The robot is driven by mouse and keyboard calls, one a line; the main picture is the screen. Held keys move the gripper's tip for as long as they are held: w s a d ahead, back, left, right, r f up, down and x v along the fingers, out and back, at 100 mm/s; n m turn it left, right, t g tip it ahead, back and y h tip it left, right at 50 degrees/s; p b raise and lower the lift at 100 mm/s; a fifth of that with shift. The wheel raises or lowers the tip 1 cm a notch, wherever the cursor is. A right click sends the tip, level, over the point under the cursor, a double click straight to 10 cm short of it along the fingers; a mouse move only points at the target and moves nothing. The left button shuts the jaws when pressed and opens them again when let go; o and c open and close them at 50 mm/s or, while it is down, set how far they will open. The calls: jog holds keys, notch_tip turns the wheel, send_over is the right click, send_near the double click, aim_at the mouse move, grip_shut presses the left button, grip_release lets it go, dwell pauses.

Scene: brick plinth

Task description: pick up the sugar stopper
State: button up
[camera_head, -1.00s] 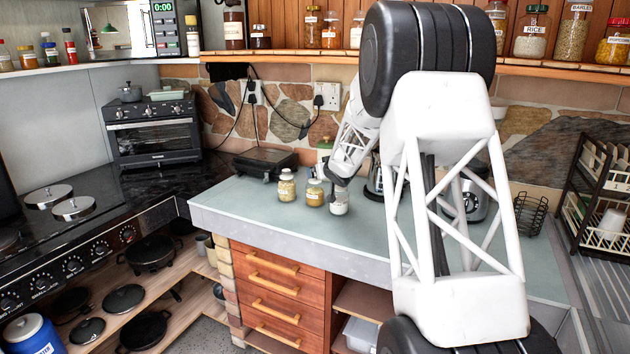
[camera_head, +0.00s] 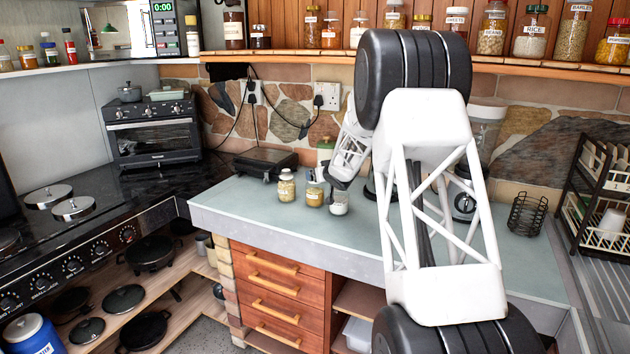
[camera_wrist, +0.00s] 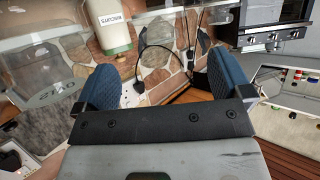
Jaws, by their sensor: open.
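Three small labelled glass jars stand in a group on the pale counter (camera_head: 235,195). The left jar (camera_head: 286,190) and middle jar (camera_head: 314,197) hold yellowish contents. The right jar (camera_head: 339,206) has whitish contents; its label is too small to read.
A black flat appliance (camera_head: 265,161) lies behind the jars against the stone wall. A cream biscuits canister (camera_wrist: 110,28) shows in the wrist view. A black wire basket (camera_head: 527,214) and a dish rack (camera_head: 600,190) stand at the right. The counter's front left is clear.

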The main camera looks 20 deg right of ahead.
jog(key=shift+w+f, duration=0.2)
jog(key=shift+w, duration=0.25)
jog(key=shift+w, duration=0.1)
jog(key=shift+x, duration=2.45)
jog(key=shift+a+f, duration=0.15)
jog(key=shift+c, duration=0.3)
jog(key=c, duration=1)
